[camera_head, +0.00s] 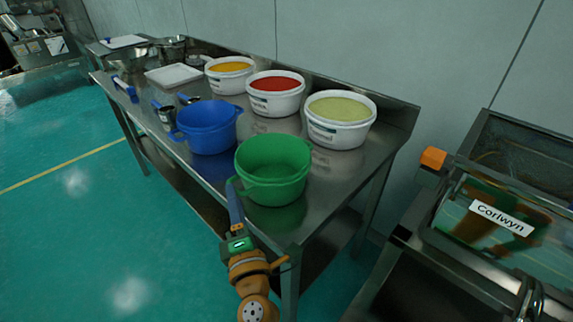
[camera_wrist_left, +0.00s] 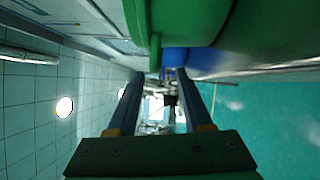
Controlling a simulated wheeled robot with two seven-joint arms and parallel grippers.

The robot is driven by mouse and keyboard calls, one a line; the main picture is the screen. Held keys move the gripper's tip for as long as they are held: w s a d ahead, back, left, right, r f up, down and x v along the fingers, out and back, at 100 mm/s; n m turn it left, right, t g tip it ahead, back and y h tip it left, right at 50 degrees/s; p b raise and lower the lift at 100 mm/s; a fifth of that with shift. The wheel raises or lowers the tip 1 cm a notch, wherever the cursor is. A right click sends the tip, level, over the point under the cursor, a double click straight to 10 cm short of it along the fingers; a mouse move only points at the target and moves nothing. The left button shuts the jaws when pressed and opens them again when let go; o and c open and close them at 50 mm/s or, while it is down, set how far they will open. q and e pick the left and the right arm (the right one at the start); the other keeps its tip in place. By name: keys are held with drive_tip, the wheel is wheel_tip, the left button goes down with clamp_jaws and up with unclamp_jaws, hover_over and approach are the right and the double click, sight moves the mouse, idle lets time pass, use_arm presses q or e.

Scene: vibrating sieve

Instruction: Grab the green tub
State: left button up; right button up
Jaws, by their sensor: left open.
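The green tub (camera_head: 273,172) stands upright on the near right end of the steel table, with a handle on its near left side. My left gripper (camera_head: 234,186) reaches up from below, its blue fingers close against the tub's left side at the handle. In the left wrist view the green tub (camera_wrist_left: 190,22) fills the top, and my open left gripper (camera_wrist_left: 160,75) shows two separated fingers just below it. I cannot tell whether the handle lies between the fingers. My right gripper is in neither view.
A blue tub (camera_head: 207,128) stands behind and left of the green one. White tubs with yellow-green (camera_head: 340,120), red (camera_head: 275,93) and orange (camera_head: 229,74) contents line the table's back. A metal machine (camera_head: 500,215) stands at right. Open floor lies left.

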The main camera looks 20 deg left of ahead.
use_arm(q)
drive_tip(key=p+x, duration=0.1)
drive_tip(key=x, duration=0.6)
drive_tip(key=shift+a+r, duration=0.1)
drive_tip(key=shift+r, duration=0.1)
clamp_jaws()
idle(1.0)
